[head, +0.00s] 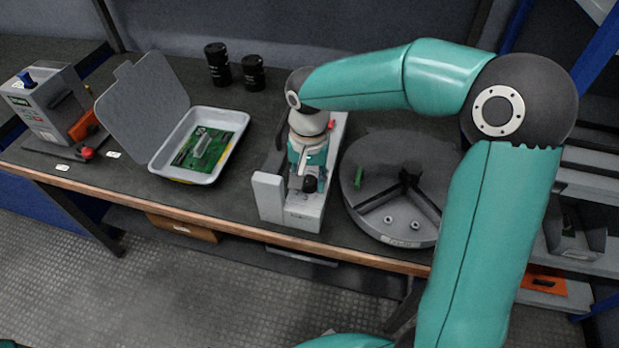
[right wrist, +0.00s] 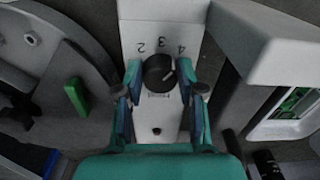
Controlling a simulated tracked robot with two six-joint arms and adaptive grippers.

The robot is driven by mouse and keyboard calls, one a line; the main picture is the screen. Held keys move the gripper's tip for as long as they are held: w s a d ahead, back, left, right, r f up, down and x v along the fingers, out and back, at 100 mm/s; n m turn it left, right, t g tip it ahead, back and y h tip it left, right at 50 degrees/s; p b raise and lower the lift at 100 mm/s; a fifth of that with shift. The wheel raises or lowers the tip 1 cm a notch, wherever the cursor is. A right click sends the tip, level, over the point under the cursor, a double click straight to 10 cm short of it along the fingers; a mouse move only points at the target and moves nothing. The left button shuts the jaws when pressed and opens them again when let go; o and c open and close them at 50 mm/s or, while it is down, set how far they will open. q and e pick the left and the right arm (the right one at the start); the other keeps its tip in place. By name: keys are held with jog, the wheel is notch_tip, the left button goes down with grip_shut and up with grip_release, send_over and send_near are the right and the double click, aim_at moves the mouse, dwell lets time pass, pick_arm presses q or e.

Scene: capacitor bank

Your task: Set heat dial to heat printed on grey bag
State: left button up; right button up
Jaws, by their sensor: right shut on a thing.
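The heat dial (right wrist: 158,72) is a dark round knob on the pale end face of a grey machine (head: 292,215). The numbers 2, 3 and 4 show around it in the right wrist view, with 4 to the right. A pale mark shows on the knob's right side, too small to read surely. My right gripper (right wrist: 158,82) is shut on the dial, a finger on each side; in the head view it (head: 308,180) is over the machine's near end. I cannot make out a grey bag or any print on one. My left gripper is not in view.
A grey tray (head: 237,145) with an open lid holds a green circuit board (head: 203,148) to the left. A round grey divided tray (head: 385,228) stands close on the right. Two black cans (head: 217,64) stand behind. A grey box machine (head: 45,105) is far left.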

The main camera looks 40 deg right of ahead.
aim_at(308, 180)
jog(key=shift+w+r, duration=0.1)
jog(key=shift+w, duration=0.05)
jog(key=o, duration=1.1)
jog(key=shift+o, duration=0.2)
notch_tip(308, 180, up, 12)
